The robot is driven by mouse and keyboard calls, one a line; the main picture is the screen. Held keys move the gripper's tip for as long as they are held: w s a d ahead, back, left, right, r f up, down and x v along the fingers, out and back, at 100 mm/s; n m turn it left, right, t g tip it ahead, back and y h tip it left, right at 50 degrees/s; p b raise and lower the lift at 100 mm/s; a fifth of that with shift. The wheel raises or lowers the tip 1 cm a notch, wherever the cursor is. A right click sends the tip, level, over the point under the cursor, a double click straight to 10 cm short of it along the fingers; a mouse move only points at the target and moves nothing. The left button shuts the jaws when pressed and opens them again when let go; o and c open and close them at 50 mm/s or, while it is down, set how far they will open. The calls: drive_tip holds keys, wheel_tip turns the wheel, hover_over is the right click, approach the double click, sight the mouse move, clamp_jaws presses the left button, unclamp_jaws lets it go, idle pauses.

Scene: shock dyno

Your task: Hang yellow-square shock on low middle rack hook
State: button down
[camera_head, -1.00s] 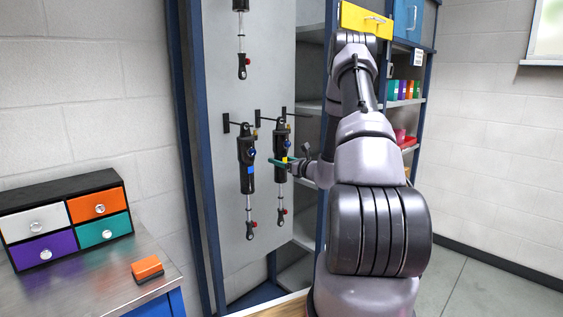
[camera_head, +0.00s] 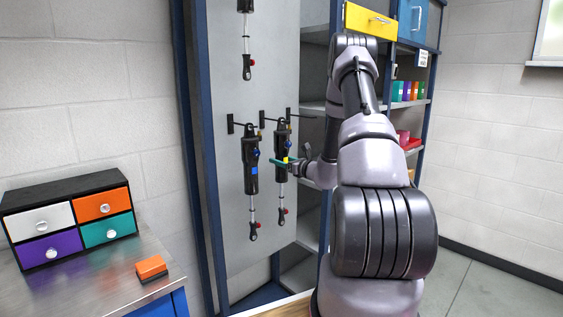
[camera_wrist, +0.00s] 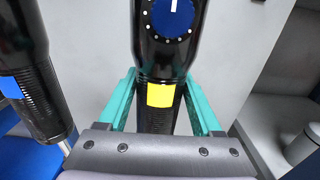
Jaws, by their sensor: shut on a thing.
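The yellow-square shock (camera_head: 281,150) is black with a blue dial and hangs upright in front of the grey rack panel. Its top end is close to the right one of the low hooks (camera_head: 290,113); I cannot tell whether its eye is on a hook. My gripper (camera_head: 283,161) has teal fingers shut around its body, at the yellow square. In the wrist view the shock (camera_wrist: 160,50) stands between both fingers (camera_wrist: 160,105), its yellow square facing me. The blue-square shock (camera_head: 251,165) hangs just left of it; it also shows in the wrist view (camera_wrist: 25,80).
Another shock (camera_head: 246,50) hangs higher on the panel (camera_head: 225,80). Shelves (camera_head: 313,105) stand right behind my arm. A bench at left holds a drawer box (camera_head: 70,218) and an orange-and-black block (camera_head: 151,268).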

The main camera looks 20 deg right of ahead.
idle(0.3)
unclamp_jaws()
drive_tip(key=shift+f, duration=0.2)
drive_tip(key=v, duration=1)
drive_tip(key=shift+s, duration=0.4)
drive_tip(key=shift+d+r, duration=0.1)
drive_tip(key=shift+r, duration=0.05)
